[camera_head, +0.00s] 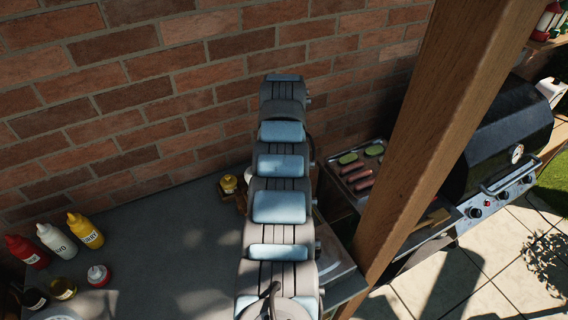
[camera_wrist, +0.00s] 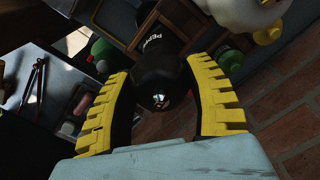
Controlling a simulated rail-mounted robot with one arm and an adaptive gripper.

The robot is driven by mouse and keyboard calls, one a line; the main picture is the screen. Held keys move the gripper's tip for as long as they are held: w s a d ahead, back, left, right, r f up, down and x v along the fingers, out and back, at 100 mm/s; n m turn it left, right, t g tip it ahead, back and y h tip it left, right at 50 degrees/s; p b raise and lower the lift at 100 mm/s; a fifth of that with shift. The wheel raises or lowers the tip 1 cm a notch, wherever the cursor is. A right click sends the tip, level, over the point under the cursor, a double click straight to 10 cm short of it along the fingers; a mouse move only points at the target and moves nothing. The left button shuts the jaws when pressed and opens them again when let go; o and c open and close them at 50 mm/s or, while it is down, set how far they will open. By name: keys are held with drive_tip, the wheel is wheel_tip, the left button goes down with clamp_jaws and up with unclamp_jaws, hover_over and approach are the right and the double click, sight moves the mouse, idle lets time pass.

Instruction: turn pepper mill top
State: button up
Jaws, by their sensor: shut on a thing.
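The pepper mill (camera_wrist: 162,72) is dark, with a rounded top, a shiny metal knob and pale lettering partly in view. It shows in the wrist view between the two yellow ribbed fingers of my gripper (camera_wrist: 164,108). The fingers are closed around its top. In the head view my own arm hides the mill and the gripper.
Red, white and yellow squeeze bottles (camera_head: 85,230) stand at the left of the grey table (camera_head: 165,250). A small yellow-topped jar (camera_head: 229,184) stands beside my arm. A wooden post (camera_head: 418,130), a food tray (camera_head: 360,168) and a black grill (camera_head: 500,135) are at the right.

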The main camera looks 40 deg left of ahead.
idle(0.3)
drive_tip(key=o, duration=1.2)
drive_tip(key=shift+r, duration=0.15)
wheel_tip(320, 180, up, 12)
drive_tip(key=shift+f, duration=0.15)
